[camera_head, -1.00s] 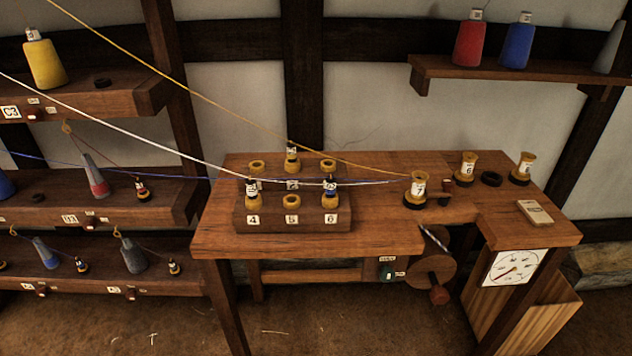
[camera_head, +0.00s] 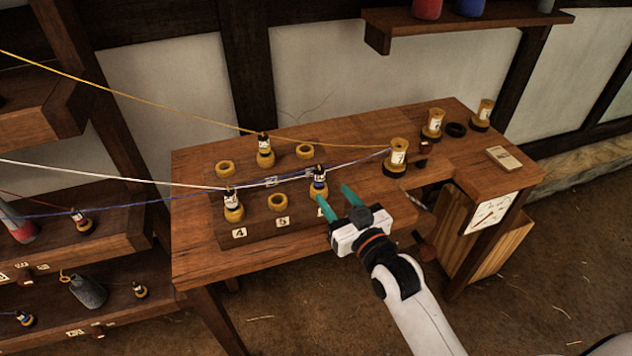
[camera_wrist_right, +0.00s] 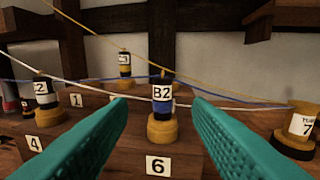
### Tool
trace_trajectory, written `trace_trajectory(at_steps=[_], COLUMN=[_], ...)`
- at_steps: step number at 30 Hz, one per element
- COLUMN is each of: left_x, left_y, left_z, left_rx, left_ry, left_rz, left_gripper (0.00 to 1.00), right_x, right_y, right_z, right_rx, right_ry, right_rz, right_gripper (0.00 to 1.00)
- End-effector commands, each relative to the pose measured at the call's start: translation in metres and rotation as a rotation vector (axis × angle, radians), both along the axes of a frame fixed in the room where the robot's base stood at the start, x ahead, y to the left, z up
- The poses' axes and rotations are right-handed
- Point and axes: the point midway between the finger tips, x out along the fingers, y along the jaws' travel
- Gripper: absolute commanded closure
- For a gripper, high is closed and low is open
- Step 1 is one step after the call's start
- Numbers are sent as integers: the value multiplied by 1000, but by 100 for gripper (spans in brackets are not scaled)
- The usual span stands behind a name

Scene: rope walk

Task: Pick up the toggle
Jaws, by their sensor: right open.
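A toggle labelled B2 (camera_head: 319,181), dark with a white label and a blue band, stands upright in the yellow ring of socket 6. In the right wrist view the B2 toggle (camera_wrist_right: 162,94) is centred between the fingertips, a little beyond them. My right gripper (camera_head: 336,196) is open and empty, its teal fingers pointing at this toggle from the front right. Another toggle (camera_head: 230,198) stands at socket 4, and one with a yellow band (camera_head: 264,146) stands in the back row. My left gripper is out of view.
White, blue and yellow strands run from the left over the wooden block (camera_head: 262,231). A spool labelled 7 (camera_head: 397,156) stands right of the block. More spools (camera_head: 432,125), a dark ring (camera_head: 456,130) and a small wooden box (camera_head: 504,159) are on the bench's right side.

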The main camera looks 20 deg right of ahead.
Motion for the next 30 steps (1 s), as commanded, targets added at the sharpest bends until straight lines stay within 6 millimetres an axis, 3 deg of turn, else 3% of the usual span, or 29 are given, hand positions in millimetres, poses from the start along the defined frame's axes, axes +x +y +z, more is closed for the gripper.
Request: trace_trajectory(at_steps=[3,10,18,27,30], left_x=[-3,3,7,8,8], left_y=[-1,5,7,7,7], left_z=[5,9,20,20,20], left_rx=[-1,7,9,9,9], left_ry=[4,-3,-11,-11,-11], left_rz=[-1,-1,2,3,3], left_gripper=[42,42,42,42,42], right_x=[19,35,73,79,79], right_y=[4,6,9,11,11], right_z=[2,4,8,6,6], right_rx=[1,0,1,1,1], right_ry=[-1,0,0,1,1], right_rz=[0,0,0,0,0], right_gripper=[55,55,55,55,68])
